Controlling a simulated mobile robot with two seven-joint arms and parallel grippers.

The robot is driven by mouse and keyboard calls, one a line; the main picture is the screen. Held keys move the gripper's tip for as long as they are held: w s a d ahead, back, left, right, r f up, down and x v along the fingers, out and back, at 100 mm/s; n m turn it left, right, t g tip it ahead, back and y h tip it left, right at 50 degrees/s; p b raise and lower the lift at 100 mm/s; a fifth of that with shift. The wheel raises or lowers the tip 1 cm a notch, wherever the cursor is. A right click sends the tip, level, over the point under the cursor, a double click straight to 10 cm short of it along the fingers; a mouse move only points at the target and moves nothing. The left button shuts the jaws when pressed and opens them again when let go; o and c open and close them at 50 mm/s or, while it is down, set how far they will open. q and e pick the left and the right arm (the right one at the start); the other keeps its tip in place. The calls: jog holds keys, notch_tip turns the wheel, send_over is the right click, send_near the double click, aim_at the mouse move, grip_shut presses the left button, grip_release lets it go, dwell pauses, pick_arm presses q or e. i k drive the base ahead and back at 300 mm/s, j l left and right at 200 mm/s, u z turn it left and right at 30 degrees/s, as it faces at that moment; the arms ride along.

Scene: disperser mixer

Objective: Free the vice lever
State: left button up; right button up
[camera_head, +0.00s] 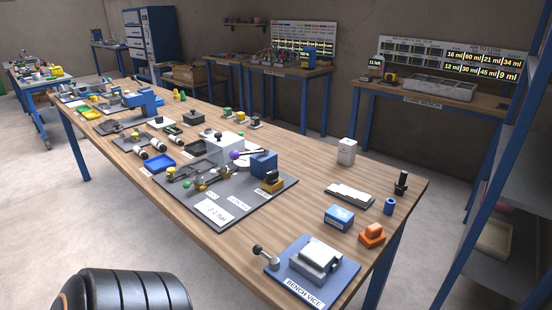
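The bench vice (318,262) sits on a blue base plate at the near right corner of the long wooden table. A label reading "BENCH VICE" is on the plate's front edge. The vice lever (262,255) is at the left side of the plate, with a dark ball knob at its upper left end and a metallic pivot at its lower end. It looks tilted. I cannot tell whether the vice jaws hold anything. Neither of my grippers shows in the head view. A black ribbed rounded part at the bottom left seems to be my own.
An orange block (371,236), a blue box (339,217), a blue cylinder (389,206) and a white keyboard-like tray (349,194) stand behind the vice. A grey board (222,221) with fittings lies to the left. Bare wood (255,230) separates it from the vice.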

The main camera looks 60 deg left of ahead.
aim_at(274, 262)
jog(key=j+u, duration=0.45)
jog(key=j, duration=0.2)
jog(key=i+j+u, duration=0.15)
jog(key=j+u, duration=0.35)
jog(key=j, duration=0.15)
